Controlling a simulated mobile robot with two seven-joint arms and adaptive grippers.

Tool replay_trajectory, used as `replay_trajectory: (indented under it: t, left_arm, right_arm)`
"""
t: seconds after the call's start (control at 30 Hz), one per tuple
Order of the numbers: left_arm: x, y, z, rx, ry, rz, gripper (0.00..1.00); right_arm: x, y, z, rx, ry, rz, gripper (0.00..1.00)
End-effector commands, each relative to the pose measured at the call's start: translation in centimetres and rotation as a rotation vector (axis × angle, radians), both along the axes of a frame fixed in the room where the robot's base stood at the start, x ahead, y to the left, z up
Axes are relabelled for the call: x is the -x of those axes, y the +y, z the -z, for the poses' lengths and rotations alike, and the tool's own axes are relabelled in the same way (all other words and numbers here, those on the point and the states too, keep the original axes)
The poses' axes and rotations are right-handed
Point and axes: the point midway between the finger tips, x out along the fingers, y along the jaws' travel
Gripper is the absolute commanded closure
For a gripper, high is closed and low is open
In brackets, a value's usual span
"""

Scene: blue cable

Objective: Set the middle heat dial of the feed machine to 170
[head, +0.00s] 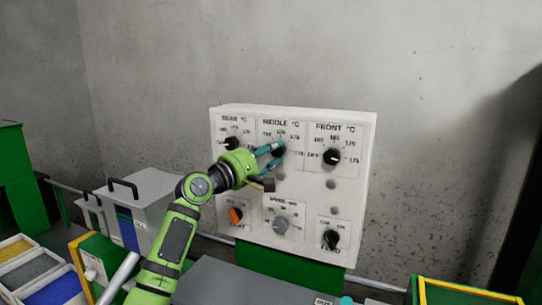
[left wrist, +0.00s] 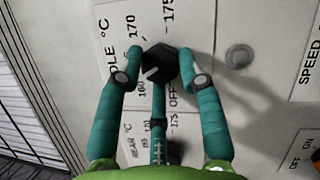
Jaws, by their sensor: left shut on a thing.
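The white control panel (head: 300,205) of the feed machine stands against the wall. Its middle heat dial (head: 279,150) is a black knob under the "MIDDLE °C" label. My left gripper (head: 270,156) reaches it from the left, teal fingers shut around the knob. In the left wrist view the black dial (left wrist: 160,64) sits between the fingertips of the gripper (left wrist: 160,70). The dial's white mark points down-left, on the side of the "160" print. The "170" print (left wrist: 133,27) shows at upper left of the knob. Part of the scale is hidden by a finger.
The rear dial (head: 232,143) and front dial (head: 332,157) flank the middle one. Below are an orange switch (head: 236,215), a grey speed knob (head: 281,225) and a black feed switch (head: 331,239). Bins (head: 30,270) stand at lower left.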

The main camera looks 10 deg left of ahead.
Motion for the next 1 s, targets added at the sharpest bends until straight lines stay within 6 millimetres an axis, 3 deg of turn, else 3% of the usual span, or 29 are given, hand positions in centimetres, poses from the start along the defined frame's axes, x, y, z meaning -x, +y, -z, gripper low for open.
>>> replay_trajectory:
  t: [1.0]
  left_arm:
    - [0.0, -0.1, -1.0, -0.952, -0.178, 0.002, 0.95]
  right_arm:
    - [0.0, 0.0, -6.2, 0.001, 0.001, 0.001, 0.60]
